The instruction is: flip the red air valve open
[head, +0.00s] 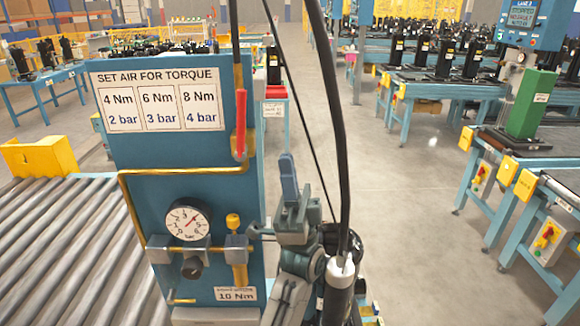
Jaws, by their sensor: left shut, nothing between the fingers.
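The red air valve lever (241,112) is on the right side of the blue panel (150,178), near a brass pipe fitting. The lever stands upright, its long part running vertically. My left gripper (288,165) is shut and empty. In the picture it is right of the panel and below the lever, with its fingers pointing up, apart from the lever. My right gripper is not in view.
The panel carries a torque chart (158,98), a round pressure gauge (187,219) and brass pipes. A black hose (340,120) hangs down beside my gripper to a hand tool (340,275). Rollers (65,250) lie at left. Open floor is at right.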

